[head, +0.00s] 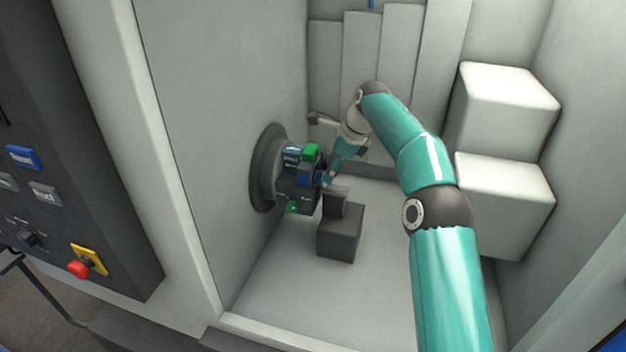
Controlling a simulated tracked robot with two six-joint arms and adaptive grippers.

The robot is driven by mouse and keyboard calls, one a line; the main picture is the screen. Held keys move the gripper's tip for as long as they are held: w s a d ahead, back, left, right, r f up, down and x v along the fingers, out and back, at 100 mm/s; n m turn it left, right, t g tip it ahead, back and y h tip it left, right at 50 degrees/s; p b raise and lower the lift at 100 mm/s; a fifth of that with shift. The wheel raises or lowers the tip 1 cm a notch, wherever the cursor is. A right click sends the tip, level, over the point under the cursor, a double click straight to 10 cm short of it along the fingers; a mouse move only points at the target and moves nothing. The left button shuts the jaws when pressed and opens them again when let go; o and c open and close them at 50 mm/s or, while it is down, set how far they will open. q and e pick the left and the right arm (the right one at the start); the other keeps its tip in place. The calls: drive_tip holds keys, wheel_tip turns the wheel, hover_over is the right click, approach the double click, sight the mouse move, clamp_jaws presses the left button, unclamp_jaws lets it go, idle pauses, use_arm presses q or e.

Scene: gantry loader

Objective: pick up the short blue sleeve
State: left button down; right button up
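My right arm reaches from the lower right into the white machine bay and bends down towards the spindle. My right gripper (327,178) is small and partly hidden at the end of that arm, right beside the dark block on the spindle. Whether its fingers are open or shut does not show. A small blue piece (304,178) shows on the front of that block, next to the gripper. It may be the short blue sleeve, but its shape and length are too small to tell. I cannot tell whether the gripper touches it. My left gripper is not in view.
A round dark spindle plate (262,168) on the left wall carries the dark block, with green parts (311,151). A grey pedestal (341,236) stands below my gripper. White stepped boxes (505,180) stand at right. A control panel (70,180) is at left. The front floor is clear.

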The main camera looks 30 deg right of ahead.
sight(315, 178)
drive_tip(key=shift+a+p+x, duration=0.15)
drive_tip(key=shift+p+x, duration=0.1)
drive_tip(key=shift+x, duration=1.1)
drive_tip(key=shift+a+p+x, duration=0.1)
drive_tip(key=shift+p+x, duration=0.15)
drive_tip(key=shift+x, duration=1.15)
drive_tip(key=shift+w+r, duration=0.15)
drive_tip(key=shift+r, duration=0.05)
clamp_jaws()
